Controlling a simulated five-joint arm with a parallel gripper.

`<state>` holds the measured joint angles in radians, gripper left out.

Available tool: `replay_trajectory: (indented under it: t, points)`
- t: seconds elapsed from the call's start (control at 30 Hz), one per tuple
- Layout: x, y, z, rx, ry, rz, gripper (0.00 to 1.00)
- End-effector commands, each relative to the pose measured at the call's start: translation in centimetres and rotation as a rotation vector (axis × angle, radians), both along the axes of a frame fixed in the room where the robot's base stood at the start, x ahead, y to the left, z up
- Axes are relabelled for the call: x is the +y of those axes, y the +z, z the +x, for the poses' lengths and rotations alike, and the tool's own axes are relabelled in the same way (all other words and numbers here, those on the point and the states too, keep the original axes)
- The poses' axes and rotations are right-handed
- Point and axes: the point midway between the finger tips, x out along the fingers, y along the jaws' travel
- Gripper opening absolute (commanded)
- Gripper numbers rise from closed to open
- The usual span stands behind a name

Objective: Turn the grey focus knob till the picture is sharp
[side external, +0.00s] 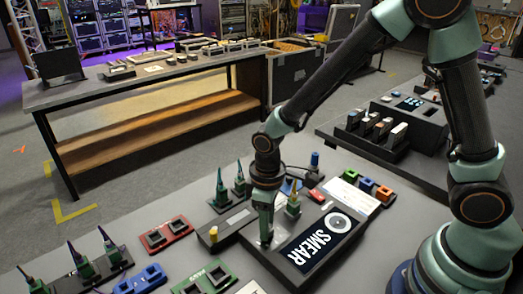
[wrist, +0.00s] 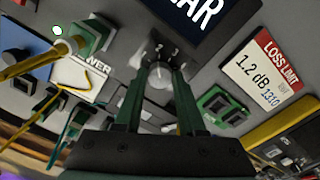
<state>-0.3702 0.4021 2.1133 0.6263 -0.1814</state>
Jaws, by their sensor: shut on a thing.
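The grey focus knob (wrist: 159,74) sits on a dark panel with the digits 2 and 3 beside it. In the wrist view my gripper (wrist: 158,80) has its two green fingers shut on the knob, one on each side. In the side external view my gripper (side external: 266,240) points down onto the dark unit, and the knob is hidden. The unit's screen (side external: 316,243) shows a grey disc with a pale ring and the word SMEAR in white. Only the letters AR of the screen (wrist: 196,12) show in the wrist view.
A green twin socket (wrist: 222,106) and a LOSS LIMIT card (wrist: 268,70) lie right of my gripper in the wrist view. A green connector with a yellow cable (wrist: 92,32) stands left. Red (side external: 166,234) and green holders occupy the table front.

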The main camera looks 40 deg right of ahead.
Motion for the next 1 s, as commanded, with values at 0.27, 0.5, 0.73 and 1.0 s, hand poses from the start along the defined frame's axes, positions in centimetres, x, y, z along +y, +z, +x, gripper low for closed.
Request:
replay_trajectory:
  t: [0.27,0.5,0.73,1.0]
  points:
    - [0.02,0.09,0.03,0.0,-0.066,0.0,0.0]
    - [0.02,0.1,0.03,0.0,-0.073,0.0,0.0]
    - [0.02,0.11,0.03,0.0,-0.072,0.0,0.58]
    - [0.01,0.05,0.02,0.0,-0.072,0.0,0.69]
